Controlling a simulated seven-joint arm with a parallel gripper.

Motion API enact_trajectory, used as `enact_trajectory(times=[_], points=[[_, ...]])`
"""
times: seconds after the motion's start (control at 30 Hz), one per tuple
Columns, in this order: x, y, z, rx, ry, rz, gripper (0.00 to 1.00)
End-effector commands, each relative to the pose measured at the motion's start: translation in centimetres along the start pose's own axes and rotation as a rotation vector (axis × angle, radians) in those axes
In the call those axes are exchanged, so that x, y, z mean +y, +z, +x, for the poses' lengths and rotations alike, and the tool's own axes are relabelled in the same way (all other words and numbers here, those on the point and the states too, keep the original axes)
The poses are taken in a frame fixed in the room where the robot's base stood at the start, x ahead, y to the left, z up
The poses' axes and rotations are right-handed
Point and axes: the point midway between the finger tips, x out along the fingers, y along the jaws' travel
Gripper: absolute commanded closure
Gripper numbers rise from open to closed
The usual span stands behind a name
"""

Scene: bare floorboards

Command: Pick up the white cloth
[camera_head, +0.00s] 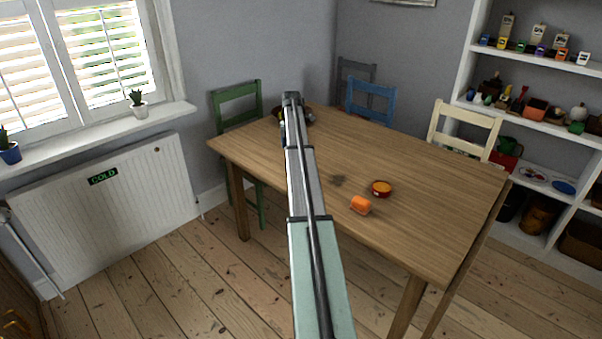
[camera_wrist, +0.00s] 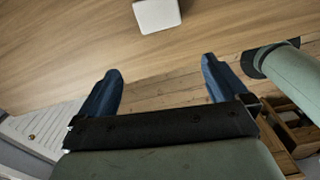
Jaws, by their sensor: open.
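A white, flat thing with rounded corners (camera_wrist: 157,14), which looks like the folded white cloth, lies on the wooden table (camera_wrist: 60,60) in the wrist view, cut off by the top edge. My gripper (camera_wrist: 160,66) is open, its two blue fingers wide apart with nothing between them. The white thing is apart from the fingers, beyond them in the picture and roughly between their lines. In the head view my arm reaches over the table (camera_head: 440,220) to its far left part, where my gripper (camera_head: 292,97) shows small. I cannot make out the cloth there; my arm may hide it.
Small dark things (camera_head: 309,117) sit near my gripper. Green (camera_head: 238,105), blue (camera_head: 371,100) and cream (camera_head: 464,130) chairs stand around. The table's right part is mostly clear.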

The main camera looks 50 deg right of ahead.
Motion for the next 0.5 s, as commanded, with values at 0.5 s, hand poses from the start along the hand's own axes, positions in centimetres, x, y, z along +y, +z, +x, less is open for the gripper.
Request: enact_trajectory(times=[0.5], points=[[-0.6,4.6,0.2,0.002,-0.002,-0.091,0.00]])
